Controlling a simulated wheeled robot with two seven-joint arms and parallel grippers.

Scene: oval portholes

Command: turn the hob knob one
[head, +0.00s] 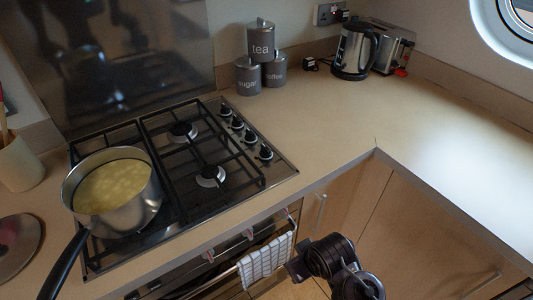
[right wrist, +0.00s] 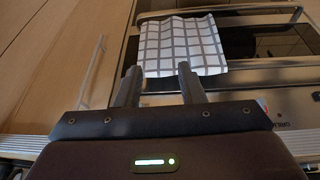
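The hob (head: 220,130) is set in the worktop, with several black and silver knobs in a row along its right side. The nearest knob (head: 265,152) is at the front right and the farthest (head: 225,110) is toward the back. My right gripper (right wrist: 158,70) is open and empty in the right wrist view, its two fingers apart before a checked towel (right wrist: 185,45). In the head view my right arm is low at the front, below the worktop edge and away from the knobs. The knobs do not show in the right wrist view. My left gripper is not in view.
A pot of yellow food (head: 120,190) stands on the left burners, its handle jutting forward. The towel hangs on the oven rail (head: 222,276). Tea, sugar and coffee canisters (head: 249,76), a kettle (head: 354,50) and a toaster (head: 394,48) stand behind. The right worktop is clear.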

